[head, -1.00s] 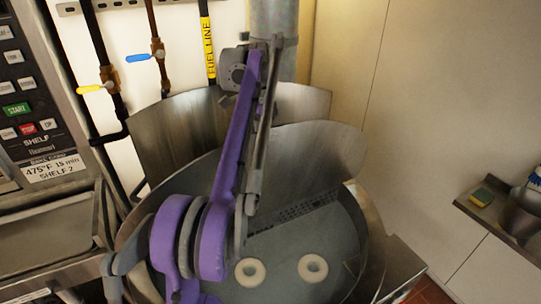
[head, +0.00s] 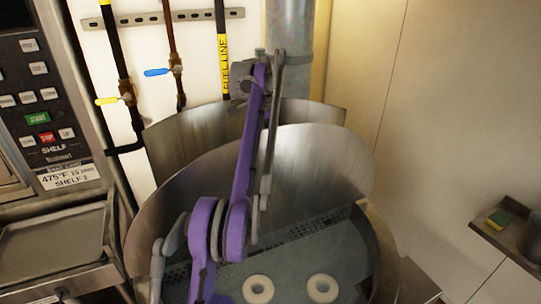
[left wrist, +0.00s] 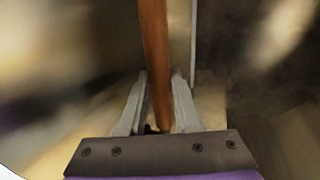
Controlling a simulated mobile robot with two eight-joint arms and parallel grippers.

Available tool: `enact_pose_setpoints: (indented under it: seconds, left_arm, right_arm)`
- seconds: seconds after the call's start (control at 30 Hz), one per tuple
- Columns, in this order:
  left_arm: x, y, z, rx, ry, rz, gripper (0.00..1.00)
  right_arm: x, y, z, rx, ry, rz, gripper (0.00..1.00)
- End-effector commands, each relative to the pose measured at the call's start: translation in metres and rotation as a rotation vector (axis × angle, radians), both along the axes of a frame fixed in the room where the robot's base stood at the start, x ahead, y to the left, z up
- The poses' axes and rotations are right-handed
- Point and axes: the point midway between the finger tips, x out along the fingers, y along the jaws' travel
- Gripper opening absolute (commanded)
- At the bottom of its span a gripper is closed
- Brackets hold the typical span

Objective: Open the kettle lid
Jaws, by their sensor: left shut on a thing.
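The large metal kettle (head: 372,262) stands in the middle of the head view, with liquid inside. Its curved metal lid panel (head: 325,165) stands up at the back, tilted, with another metal panel (head: 180,140) behind it. My purple left arm reaches up across the kettle's front to the back edge of these panels. What the bar belongs to cannot be told. My right gripper is not in view.
Two bagels (head: 258,289) (head: 322,288) lie in the kettle. An oven control panel (head: 40,100) and a metal tray (head: 65,245) are at left. Pipes with valves (head: 125,92) and a thick grey pipe (head: 289,60) are behind. A shelf with a sponge (head: 498,219) is at right.

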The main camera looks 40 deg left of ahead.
Motion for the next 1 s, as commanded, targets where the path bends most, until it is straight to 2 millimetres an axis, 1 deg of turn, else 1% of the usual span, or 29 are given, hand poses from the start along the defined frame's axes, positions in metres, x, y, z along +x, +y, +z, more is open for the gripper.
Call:
enact_pose_setpoints:
  seconds: [0.13, 0.17, 0.3, 0.33, 0.77, 1.0]
  left_arm:
    - [0.0, 0.002, -0.003, 0.004, 0.002, 0.001, 0.0]
    - [0.0, 0.002, -0.003, 0.004, 0.002, 0.001, 0.34]
    - [0.0, 0.001, -0.002, 0.003, 0.002, 0.001, 0.59]
    - [0.0, 0.001, -0.002, 0.003, 0.002, 0.001, 0.61]
    - [0.0, 0.0, 0.0, 0.001, 0.0, 0.0, 0.61]
    - [-0.004, -0.009, 0.001, 0.023, -0.009, -0.001, 0.61]
  right_arm:
    - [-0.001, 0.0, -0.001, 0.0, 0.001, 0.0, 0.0]
    - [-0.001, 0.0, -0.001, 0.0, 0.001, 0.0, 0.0]
    - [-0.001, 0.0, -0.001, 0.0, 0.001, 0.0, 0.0]
    - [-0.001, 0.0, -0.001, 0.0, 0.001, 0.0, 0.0]
    - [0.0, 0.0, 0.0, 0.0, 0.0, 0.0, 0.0]
    - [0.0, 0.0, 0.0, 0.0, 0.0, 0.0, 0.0]
